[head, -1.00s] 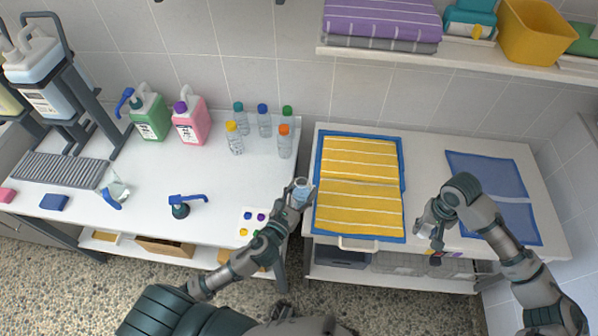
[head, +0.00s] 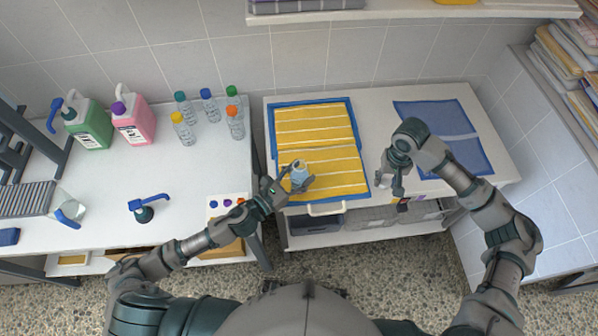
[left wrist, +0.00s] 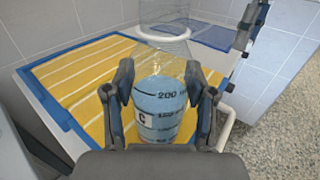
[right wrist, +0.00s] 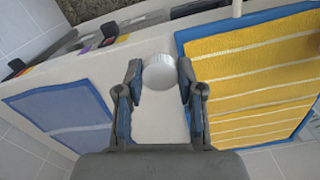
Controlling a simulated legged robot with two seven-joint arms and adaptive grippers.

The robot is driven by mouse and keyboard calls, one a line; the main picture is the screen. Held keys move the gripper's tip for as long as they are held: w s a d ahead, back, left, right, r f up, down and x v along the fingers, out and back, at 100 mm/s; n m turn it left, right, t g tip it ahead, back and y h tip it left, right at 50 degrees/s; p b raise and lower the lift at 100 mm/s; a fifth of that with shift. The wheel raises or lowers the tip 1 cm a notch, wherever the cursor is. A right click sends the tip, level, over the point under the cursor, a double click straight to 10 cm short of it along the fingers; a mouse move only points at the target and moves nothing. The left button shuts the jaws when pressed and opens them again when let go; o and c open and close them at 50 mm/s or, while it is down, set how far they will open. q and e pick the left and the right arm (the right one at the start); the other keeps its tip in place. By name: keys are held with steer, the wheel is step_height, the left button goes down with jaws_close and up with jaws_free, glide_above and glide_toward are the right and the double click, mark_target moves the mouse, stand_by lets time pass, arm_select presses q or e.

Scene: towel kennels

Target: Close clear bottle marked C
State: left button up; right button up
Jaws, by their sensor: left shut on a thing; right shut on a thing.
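The clear bottle marked C (head: 299,173) is held upright by my left gripper (head: 295,183), in front of the yellow striped towel. In the left wrist view the bottle (left wrist: 160,105) stands between both fingers, with blue liquid, volume marks and a partly hidden "C" label. A white ring shows around its neck and no cap is visible on it. My right gripper (head: 386,182) is to the right of the bottle, apart from it. In the right wrist view its fingers are shut on a white ribbed cap (right wrist: 160,73).
The yellow towel lies on a blue-edged mat (head: 357,125), with a blue cloth (head: 470,150) to its right. Several capped bottles, a green jug (head: 88,125) and a pink jug (head: 133,121) stand on the left table. A gap separates the two tables.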

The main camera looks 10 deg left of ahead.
steer(key=w+a+r+n, duration=0.1)
steer(key=a+r, duration=0.3)
steer(key=a, duration=0.3)
steer(key=a+r+n, duration=0.2)
steer(key=a+r, duration=0.3)
steer(key=a, duration=0.2)
step_height(320, 180, up, 7)
steer(key=n, duration=0.2)
glide_above(299, 163)
steer(key=shift+d+r, duration=0.1)
steer(key=shift+r, duration=0.05)
steer(key=shift+f, duration=2.05)
steer(key=shift+r, duration=0.1)
steer(key=shift+f, duration=0.9)
steer(key=shift+f, duration=0.55)
